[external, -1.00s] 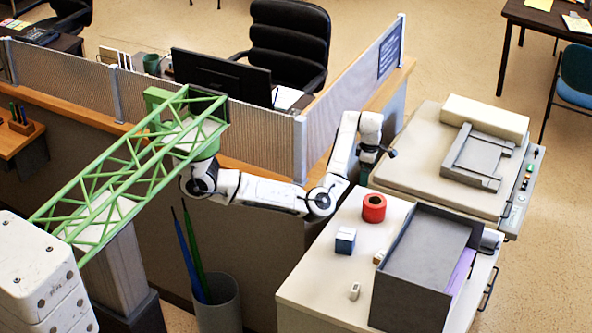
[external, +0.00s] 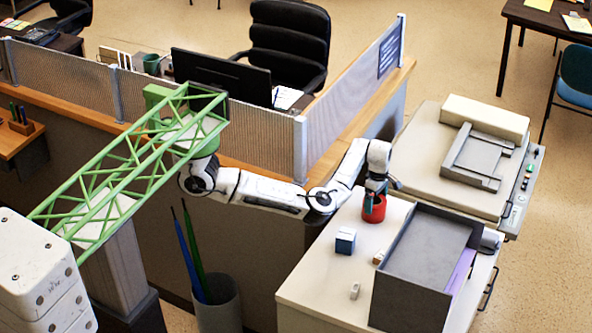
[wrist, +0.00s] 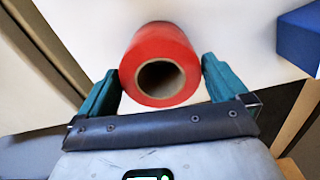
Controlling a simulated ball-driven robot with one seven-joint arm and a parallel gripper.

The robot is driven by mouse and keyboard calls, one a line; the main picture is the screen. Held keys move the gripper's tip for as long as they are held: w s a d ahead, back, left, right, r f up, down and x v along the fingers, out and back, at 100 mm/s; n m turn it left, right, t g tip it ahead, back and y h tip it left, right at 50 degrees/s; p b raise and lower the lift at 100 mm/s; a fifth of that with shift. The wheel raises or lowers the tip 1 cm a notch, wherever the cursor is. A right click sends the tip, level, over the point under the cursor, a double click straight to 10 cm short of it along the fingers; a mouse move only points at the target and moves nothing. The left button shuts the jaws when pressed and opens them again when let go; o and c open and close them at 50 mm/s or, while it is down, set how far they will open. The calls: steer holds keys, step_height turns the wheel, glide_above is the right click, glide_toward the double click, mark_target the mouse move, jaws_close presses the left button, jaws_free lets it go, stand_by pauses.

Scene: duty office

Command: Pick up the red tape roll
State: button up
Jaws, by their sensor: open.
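The red tape roll (external: 374,209) stands on the white cabinet top (external: 328,281), towards its back edge. In the wrist view the red tape roll (wrist: 160,63) shows its open core, with the white top around it. My gripper (external: 374,195) is above and at the roll in the external view. In the wrist view my gripper (wrist: 158,82) is open, with one teal finger on each side of the roll's near part. I cannot tell whether the fingers touch it.
A blue and white box (external: 345,240) stands in front of the roll; it also shows in the wrist view (wrist: 301,38). A dark grey tray (external: 425,255) stands close on the right. A small tan item (external: 378,258) and a white item (external: 354,291) lie nearer. A copier (external: 420,150) is behind.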

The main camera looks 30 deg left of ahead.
steer(key=shift+f, duration=0.85)
steer(key=shift+c, duration=0.2)
steer(key=shift+r, duration=0.1)
steer(key=c, duration=0.8)
